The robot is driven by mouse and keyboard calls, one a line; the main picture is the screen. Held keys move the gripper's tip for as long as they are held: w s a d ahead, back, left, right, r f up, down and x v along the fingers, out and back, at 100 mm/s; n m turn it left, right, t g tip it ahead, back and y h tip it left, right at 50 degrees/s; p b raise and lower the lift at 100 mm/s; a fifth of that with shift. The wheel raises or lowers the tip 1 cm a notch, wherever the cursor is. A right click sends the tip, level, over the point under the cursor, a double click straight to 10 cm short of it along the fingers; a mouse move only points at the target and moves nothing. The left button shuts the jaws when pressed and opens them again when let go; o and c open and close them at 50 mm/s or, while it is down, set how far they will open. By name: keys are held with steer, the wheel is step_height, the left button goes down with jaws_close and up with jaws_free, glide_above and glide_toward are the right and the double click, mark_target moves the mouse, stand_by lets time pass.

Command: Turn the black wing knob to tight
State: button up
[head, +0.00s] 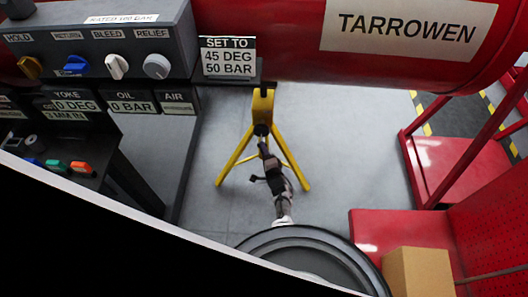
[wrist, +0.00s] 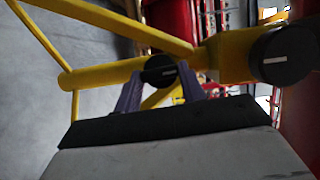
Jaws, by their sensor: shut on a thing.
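A black knob (wrist: 157,64) with a white mark sits on the yellow tube of a stand in the wrist view. My gripper (wrist: 161,84) is shut on this knob, one finger at each side. The white mark lies nearly level in the picture. A second black knob (wrist: 283,55) with a white mark sits on a thicker yellow tube to the right, apart from my fingers. In the head view my gripper (head: 263,143) is at the yellow stand (head: 263,104), below the red cylinder. The held knob is too small there to read. I see no tight label.
A control panel (head: 100,52) with gold, blue, white and grey knobs stands at the left. A sign (head: 228,57) reads 45 DEG, 50 BAR. The red cylinder (head: 290,50) spans overhead. A red bench and cardboard box (head: 418,273) are at right. Grey floor surrounds the stand.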

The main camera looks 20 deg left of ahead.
stand_by(0.3)
steer(key=o, duration=1)
steer(key=p+v, duration=0.7)
steer(key=v, duration=0.6)
steer(key=shift+s+d, duration=0.25)
steer(key=shift+s, duration=0.1)
